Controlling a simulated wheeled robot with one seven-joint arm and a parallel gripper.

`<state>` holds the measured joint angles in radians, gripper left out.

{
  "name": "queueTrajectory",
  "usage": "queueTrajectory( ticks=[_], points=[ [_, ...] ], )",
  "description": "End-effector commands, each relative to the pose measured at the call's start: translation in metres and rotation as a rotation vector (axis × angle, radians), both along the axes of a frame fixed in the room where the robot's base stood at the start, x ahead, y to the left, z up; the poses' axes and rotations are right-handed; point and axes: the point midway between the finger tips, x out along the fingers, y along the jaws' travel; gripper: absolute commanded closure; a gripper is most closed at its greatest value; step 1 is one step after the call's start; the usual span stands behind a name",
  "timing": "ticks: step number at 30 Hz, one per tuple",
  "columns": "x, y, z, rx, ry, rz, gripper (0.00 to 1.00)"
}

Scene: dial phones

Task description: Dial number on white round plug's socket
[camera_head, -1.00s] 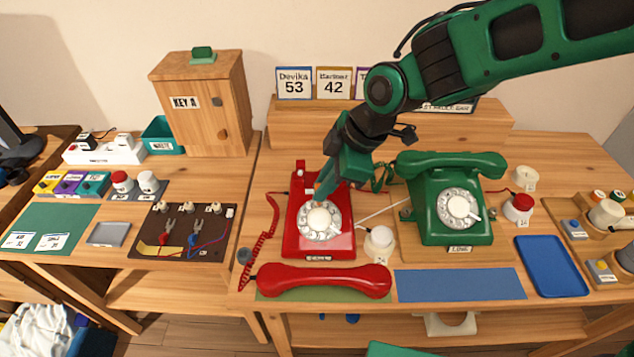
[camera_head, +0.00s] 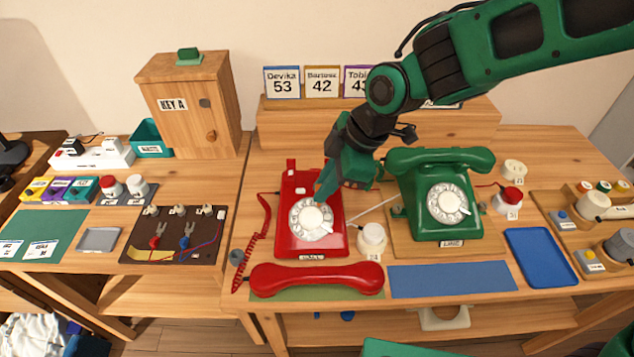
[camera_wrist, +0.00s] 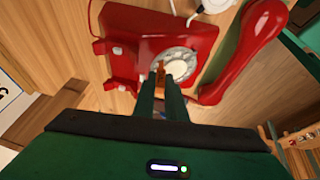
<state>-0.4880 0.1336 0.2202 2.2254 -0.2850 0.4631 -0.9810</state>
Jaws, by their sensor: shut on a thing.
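The red dial phone (camera_head: 282,240) stands left of centre, its white dial (camera_head: 311,219) facing up. Its handset (camera_head: 316,280) lies off the hook in front of it. My gripper (camera_head: 320,194) is over the dial's upper edge. In the wrist view, its fingers are closed around a small brown peg-like thing (camera_wrist: 160,72) at the dial's rim (camera_wrist: 172,54); whether it touches the dial is unclear. A white round plug (camera_head: 373,234) sits right of the red phone, with a small number label in front, too small to read surely. Another white round plug (camera_head: 514,167) is at the back right.
The green phone (camera_head: 438,225) has its handset on. A red plug (camera_head: 508,198) stands right of it. An empty blue tray (camera_head: 541,263) and blue mat (camera_head: 450,281) lie in front. Name cards (camera_head: 321,82) stand on a shelf behind; a key cabinet (camera_head: 190,105) is at left.

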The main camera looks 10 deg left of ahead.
Motion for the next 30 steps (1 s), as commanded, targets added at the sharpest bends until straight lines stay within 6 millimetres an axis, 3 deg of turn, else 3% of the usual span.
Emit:
queueTrajectory(
  ticks=[30],
  points=[
    [-0.007, -0.014, -0.004, 0.000, 0.000, -0.001, 1.00]
  ],
)
